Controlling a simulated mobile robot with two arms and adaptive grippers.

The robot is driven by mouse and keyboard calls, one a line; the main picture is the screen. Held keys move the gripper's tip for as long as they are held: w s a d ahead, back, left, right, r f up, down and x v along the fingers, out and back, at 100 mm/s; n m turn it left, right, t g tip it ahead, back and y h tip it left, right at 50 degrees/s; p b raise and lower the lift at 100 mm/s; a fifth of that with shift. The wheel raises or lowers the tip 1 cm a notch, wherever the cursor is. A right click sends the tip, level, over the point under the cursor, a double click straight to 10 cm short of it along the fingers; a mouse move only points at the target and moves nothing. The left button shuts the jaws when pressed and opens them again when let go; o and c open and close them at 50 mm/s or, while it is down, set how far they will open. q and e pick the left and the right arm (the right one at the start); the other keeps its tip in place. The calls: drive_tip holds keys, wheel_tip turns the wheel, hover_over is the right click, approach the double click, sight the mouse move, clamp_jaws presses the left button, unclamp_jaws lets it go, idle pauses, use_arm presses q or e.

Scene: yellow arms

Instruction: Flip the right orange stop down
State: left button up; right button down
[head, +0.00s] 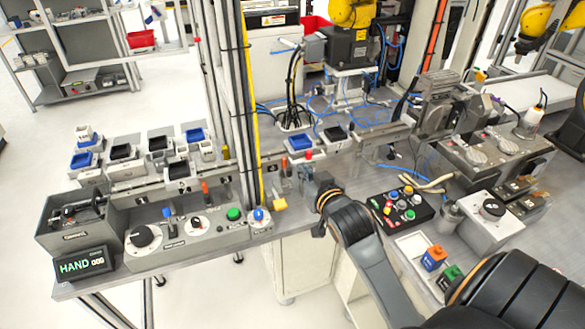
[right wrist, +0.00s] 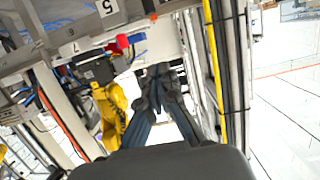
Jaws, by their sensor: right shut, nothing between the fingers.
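Two orange stops stand along the rail at the front of the bench in the head view. The right orange stop (head: 286,169) looks upright, just left of my right gripper (head: 307,174). The left orange stop (head: 205,187) stands upright behind the control panel. My right gripper is at the rail with its fingers together and empty; its fingertips are small and partly lost against the grey fixtures. In the right wrist view the dark fingers (right wrist: 160,76) come together near the middle. I cannot tell whether they touch the stop. My left gripper is out of view.
A red knob (head: 308,154) and a blue tray (head: 300,142) are close behind the gripper. A black button box (head: 407,205) is to the right. A panel with knobs (head: 185,232) fills the left front.

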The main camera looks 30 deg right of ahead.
drive_tip(key=p, duration=0.2)
hover_over(291, 175)
drive_tip(key=s, duration=0.2)
drive_tip(key=f, duration=0.6)
drive_tip(key=shift+w+a+f+p, duration=0.1)
drive_tip(key=shift+w+a+p, duration=0.05)
drive_tip(key=shift+a+p, duration=0.2)
drive_tip(key=shift+f+b, duration=0.75)
drive_tip(key=shift+f, duration=0.7)
drive_tip(key=v, duration=1.2)
drive_tip(key=shift+r, duration=0.2)
